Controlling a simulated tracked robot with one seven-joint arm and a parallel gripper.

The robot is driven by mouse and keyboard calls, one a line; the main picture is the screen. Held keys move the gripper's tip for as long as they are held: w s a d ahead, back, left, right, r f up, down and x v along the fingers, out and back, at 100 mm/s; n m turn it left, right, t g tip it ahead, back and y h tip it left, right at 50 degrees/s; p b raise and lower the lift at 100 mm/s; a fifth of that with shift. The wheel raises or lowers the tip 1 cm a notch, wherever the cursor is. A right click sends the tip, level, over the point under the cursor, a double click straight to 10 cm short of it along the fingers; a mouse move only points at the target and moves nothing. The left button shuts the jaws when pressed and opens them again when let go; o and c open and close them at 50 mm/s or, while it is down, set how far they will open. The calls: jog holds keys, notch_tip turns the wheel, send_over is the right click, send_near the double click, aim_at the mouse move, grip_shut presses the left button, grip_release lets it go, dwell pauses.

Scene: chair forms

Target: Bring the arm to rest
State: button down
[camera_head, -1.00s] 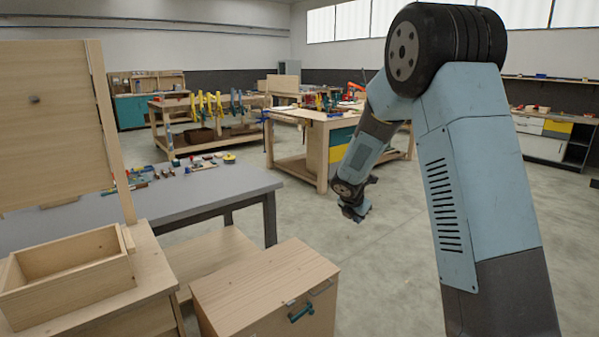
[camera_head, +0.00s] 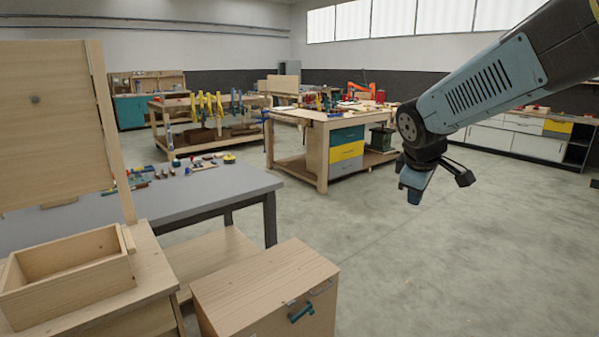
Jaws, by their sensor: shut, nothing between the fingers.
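My arm comes in from the upper right, its blue-grey forearm slanting down to the left to a dark wrist. My gripper (camera_head: 414,192) hangs below that wrist, pointing down, over the open concrete floor in the picture. It is shut and holds nothing; its fingers are small and hard to make out here.
A grey table (camera_head: 205,190) with small tools stands at left, beside an open wooden box (camera_head: 70,270). A wooden cabinet (camera_head: 265,285) with a teal handle is in front. A workbench (camera_head: 325,125) with coloured drawers stands behind. The floor at centre right is clear.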

jog(key=s+a+r+m+y, duration=0.2)
jog(key=s+m, duration=0.8)
jog(key=s, duration=0.8)
jog(key=c, duration=1.8)
grip_release()
